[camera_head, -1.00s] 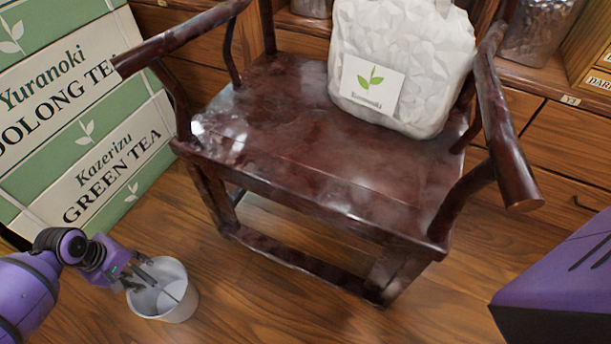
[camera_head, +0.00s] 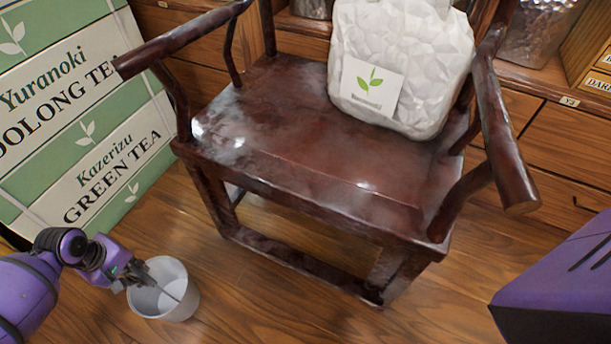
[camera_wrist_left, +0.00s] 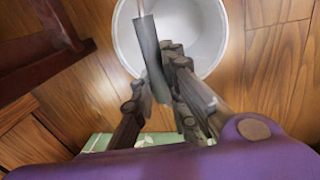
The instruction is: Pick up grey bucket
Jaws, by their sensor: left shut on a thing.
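The grey bucket (camera_head: 178,304) stands upright on the wooden floor at the lower left in the head view, in front of the chair. My left gripper (camera_head: 142,277) is at the left side of its rim. In the left wrist view the bucket (camera_wrist_left: 205,28) opens beyond the fingers and looks empty. There my left gripper (camera_wrist_left: 165,62) is shut on a thin grey bar that looks like the bucket's handle. The fingers partly hide where they grip it. My right gripper is not in view.
A dark wooden chair (camera_head: 290,150) with a white tea bag (camera_head: 425,65) on its seat stands behind the bucket. Green and white tea boxes (camera_head: 100,170) are stacked at the left. The floor (camera_head: 270,310) right of the bucket is clear.

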